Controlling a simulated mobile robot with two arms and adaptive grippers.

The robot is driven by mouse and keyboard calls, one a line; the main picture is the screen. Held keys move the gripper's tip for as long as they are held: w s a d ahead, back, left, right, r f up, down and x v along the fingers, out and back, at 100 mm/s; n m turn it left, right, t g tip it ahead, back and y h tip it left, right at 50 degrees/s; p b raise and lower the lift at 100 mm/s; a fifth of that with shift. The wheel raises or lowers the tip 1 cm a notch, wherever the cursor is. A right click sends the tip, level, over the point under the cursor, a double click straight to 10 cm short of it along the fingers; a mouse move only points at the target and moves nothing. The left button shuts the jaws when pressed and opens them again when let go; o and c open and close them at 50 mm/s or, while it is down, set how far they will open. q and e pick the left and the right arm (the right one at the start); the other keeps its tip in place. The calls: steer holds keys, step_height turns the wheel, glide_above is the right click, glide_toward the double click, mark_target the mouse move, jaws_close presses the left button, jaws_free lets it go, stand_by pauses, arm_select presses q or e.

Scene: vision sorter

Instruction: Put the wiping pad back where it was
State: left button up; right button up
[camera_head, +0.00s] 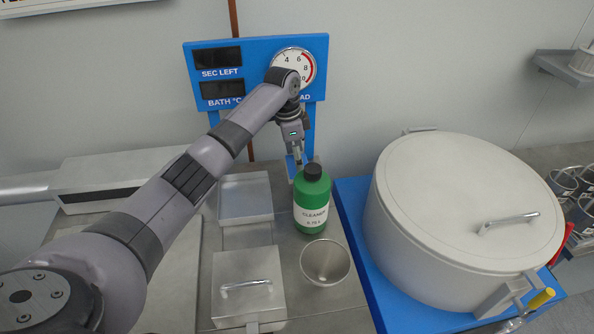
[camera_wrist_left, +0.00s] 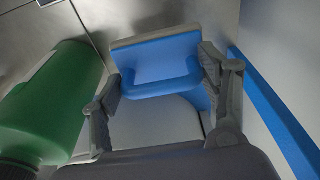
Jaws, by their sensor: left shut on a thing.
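The wiping pad (camera_wrist_left: 155,50) is blue with a rounded blue handle bar and a pale edge on its far side. In the left wrist view it sits between the fingers of my left gripper (camera_wrist_left: 163,72), which is shut on it. In the head view my left gripper (camera_head: 298,157) points down behind the green cleaner bottle (camera_head: 312,205), in front of the blue sign panel's legs. Only a little blue of the pad shows there, and its underside is hidden. I cannot tell whether it touches anything below. My right gripper is not in view.
The bottle stands close beside the gripper, also in the left wrist view (camera_wrist_left: 55,100). A large lidded pot (camera_head: 450,200) on a blue base fills the right.

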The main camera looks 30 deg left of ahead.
mark_target(291, 166)
arm_select(q)
step_height(291, 166, down, 4)
steer(key=shift+f+p, duration=0.1)
steer(key=shift+p, duration=0.4)
steer(key=shift+f, duration=0.4)
steer(key=shift+f, duration=0.1)
steer(key=o, duration=1)
steer(key=shift+o, duration=0.2)
steer(key=shift+r, duration=0.6)
step_height(291, 166, up, 11)
steer(key=s+a+b, duration=0.1)
steer(key=b, duration=0.1)
steer(key=shift+a, duration=0.15)
